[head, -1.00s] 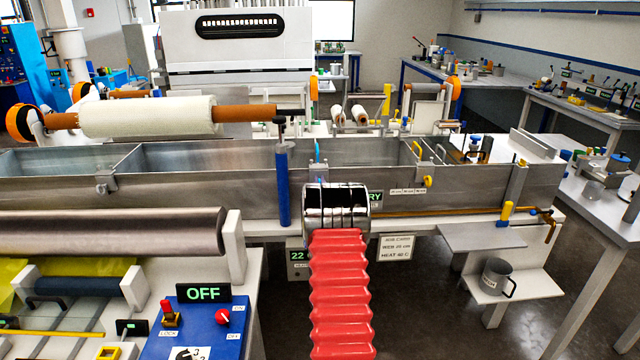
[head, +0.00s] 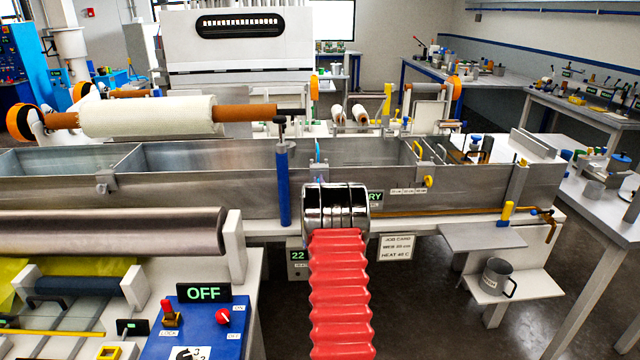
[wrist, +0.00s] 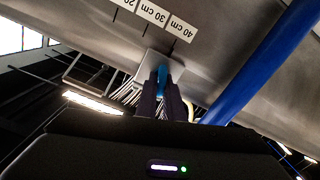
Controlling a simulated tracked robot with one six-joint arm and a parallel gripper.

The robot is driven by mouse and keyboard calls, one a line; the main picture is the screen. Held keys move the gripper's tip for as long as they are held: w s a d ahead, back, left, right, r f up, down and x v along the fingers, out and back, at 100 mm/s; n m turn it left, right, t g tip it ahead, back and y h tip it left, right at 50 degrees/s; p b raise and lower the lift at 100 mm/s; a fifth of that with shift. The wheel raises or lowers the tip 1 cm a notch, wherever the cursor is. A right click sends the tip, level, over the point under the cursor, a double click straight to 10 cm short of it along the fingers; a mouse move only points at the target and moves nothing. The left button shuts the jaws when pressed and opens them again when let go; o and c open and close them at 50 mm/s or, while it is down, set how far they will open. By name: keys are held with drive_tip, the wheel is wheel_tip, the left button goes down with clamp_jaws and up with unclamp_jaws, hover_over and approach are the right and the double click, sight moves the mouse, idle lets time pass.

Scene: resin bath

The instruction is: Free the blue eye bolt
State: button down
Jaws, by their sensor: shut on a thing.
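The blue eye bolt (head: 317,151) shows as a thin blue piece at the front wall of the metal bath (head: 200,190), just above my chrome wrist in the head view. In the wrist view the blue eye bolt (wrist: 163,76) stands between the dark fingers of my gripper (wrist: 166,92), against a pale bracket on the steel wall. My gripper is shut on it. My red sleeve and chrome wrist hide the lower part of the bolt and the fingers in the head view.
A blue post (head: 283,185) stands close to the left of my wrist. A yellow knob (head: 428,181) and a brass pipe (head: 450,211) lie along the bath's front to the right. A shelf below holds a grey mug (head: 497,277). A roller (head: 110,232) fills the left front.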

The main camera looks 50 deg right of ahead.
drive_tip(key=shift+w+a+f+n, duration=0.1)
drive_tip(key=shift+a+n, duration=0.05)
drive_tip(key=shift+n, duration=1.15)
drive_tip(key=shift+w+a+f+n, duration=0.1)
drive_tip(key=shift+w+f+n, duration=0.05)
drive_tip(key=shift+n, duration=1.15)
drive_tip(key=shift+w+a+f+n, duration=0.1)
drive_tip(key=shift+a+n, duration=0.05)
drive_tip(key=shift+n, duration=1.15)
drive_tip(key=c, duration=1.9)
unclamp_jaws()
drive_tip(key=shift+s, duration=0.1)
drive_tip(key=shift+d+r, duration=0.1)
drive_tip(key=v, duration=1.3)
drive_tip(key=shift+s+a, duration=0.25)
drive_tip(key=shift+a, duration=0.1)
